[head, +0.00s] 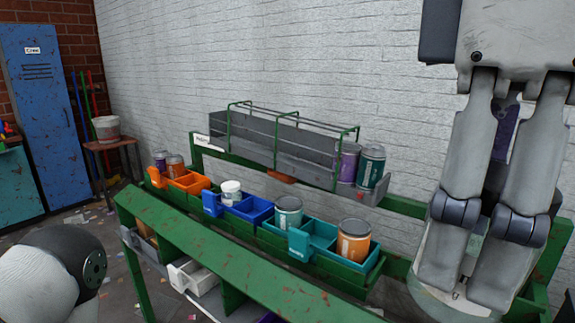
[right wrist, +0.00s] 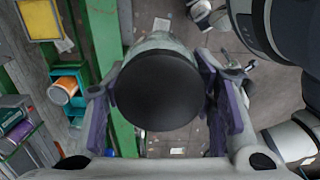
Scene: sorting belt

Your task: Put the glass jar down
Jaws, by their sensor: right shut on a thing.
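My right gripper (head: 466,284) is large at the right of the head view, fingers pointing down. It is shut on the glass jar (head: 428,303), which shows only as a pale greenish edge behind and below the fingers. In the right wrist view the jar (right wrist: 158,90) shows its round black lid, with a finger with purple pads on each side. The jar is in front of the green frame. What is directly under it is partly hidden by the jar and fingers. My left gripper is not in view; only part of my left arm shows at lower left.
A green rack (head: 190,247) holds an orange bin (head: 190,181), a blue bin (head: 250,209) and a teal bin (head: 320,232), with cans and a white-lidded jar (head: 230,192) in them. Behind is a caged grey channel (head: 255,142) with cans at its right end.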

